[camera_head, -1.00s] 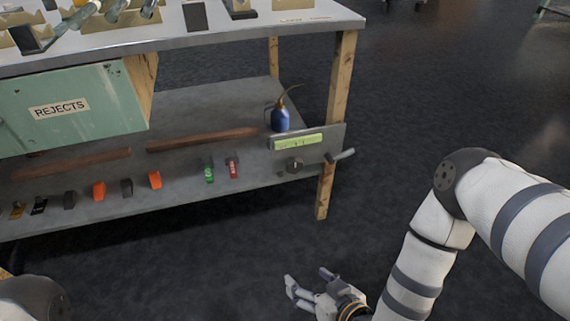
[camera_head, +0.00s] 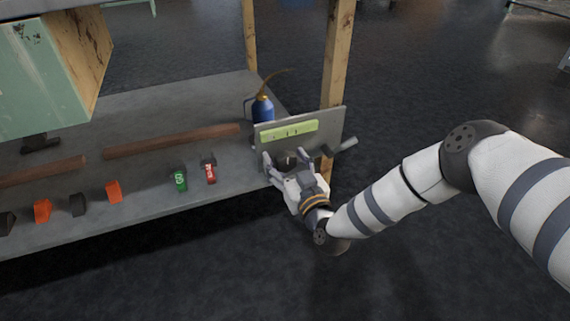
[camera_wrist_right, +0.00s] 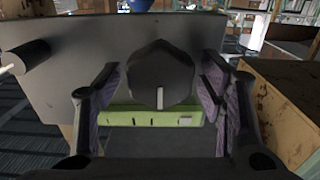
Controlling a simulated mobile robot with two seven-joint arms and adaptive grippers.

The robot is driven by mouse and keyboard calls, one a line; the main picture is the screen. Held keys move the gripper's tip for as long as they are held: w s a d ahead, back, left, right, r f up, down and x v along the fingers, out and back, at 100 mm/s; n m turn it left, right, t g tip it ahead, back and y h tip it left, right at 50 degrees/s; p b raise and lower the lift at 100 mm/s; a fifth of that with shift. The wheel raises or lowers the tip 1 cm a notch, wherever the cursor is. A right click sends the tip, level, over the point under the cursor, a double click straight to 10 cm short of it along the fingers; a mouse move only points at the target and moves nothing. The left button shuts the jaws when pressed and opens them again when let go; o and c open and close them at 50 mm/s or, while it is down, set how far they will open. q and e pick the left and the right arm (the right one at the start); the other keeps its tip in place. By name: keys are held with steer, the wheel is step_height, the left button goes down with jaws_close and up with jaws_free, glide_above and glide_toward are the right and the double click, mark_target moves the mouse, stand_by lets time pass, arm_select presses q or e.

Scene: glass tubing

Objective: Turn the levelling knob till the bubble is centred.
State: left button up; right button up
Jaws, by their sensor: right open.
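The levelling knob (camera_head: 286,159) is dark and sits on the front of a grey plate (camera_head: 334,124) at the shelf's right end. In the right wrist view the knob (camera_wrist_right: 160,72) is large, with a pale line on its face. The green level vial (camera_head: 290,131) lies above the knob in the head view, and the vial (camera_wrist_right: 112,117) shows below it in the wrist view. Dark marks cross the vial; I cannot tell the bubble from them. My right gripper (camera_head: 285,164) is open, with one finger on each side of the knob, no clear contact. My left gripper is out of view.
A blue oil can (camera_head: 263,109) stands behind the plate. A grey handle (camera_head: 347,144) sticks out at the plate's right, near the wooden leg (camera_head: 337,65). Green (camera_head: 178,180) and red (camera_head: 209,170) tagged items lie left on the shelf. The floor in front is clear.

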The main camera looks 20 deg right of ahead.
steer(key=c, duration=1.1)
steer(key=shift+c, duration=0.2)
